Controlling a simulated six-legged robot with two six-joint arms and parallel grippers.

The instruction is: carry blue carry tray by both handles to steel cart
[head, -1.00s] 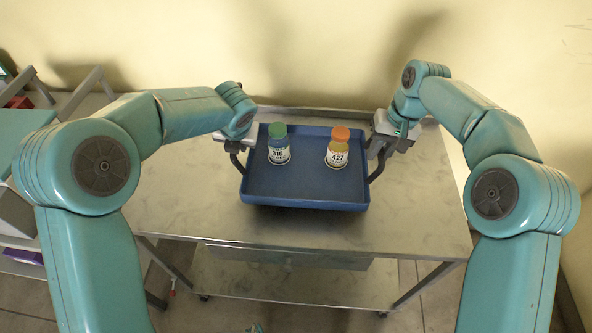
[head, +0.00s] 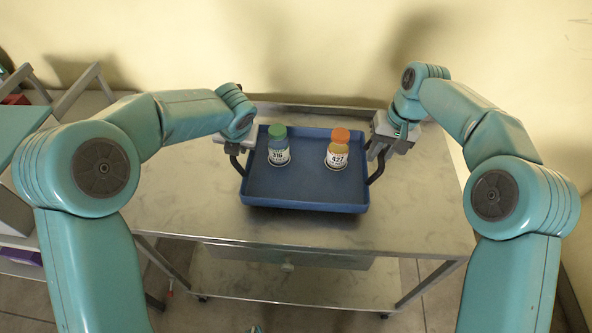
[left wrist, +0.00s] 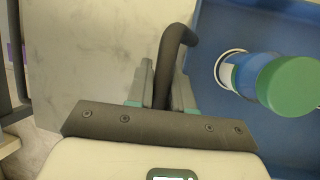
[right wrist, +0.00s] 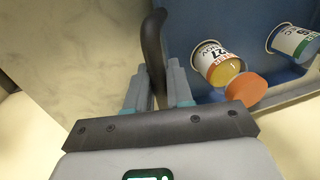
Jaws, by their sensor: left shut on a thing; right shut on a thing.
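The blue carry tray (head: 300,190) is level over the steel cart (head: 220,225); I cannot tell whether it touches the top. A green-capped bottle (head: 279,147) stands in it at the left. An orange-capped bottle (head: 338,150) stands in it at the right. My left gripper (head: 240,147) is shut on the tray's left dark handle, which shows between the fingers in the left wrist view (left wrist: 165,75). My right gripper (head: 385,148) is shut on the right dark handle, seen between the fingers in the right wrist view (right wrist: 154,55).
The cart top is bare in front of the tray and to both sides. A drawer (head: 287,257) and a lower shelf (head: 300,285) are below the top. A pale wall (head: 300,50) stands behind. Shelving with a purple item (head: 25,256) is at the far left.

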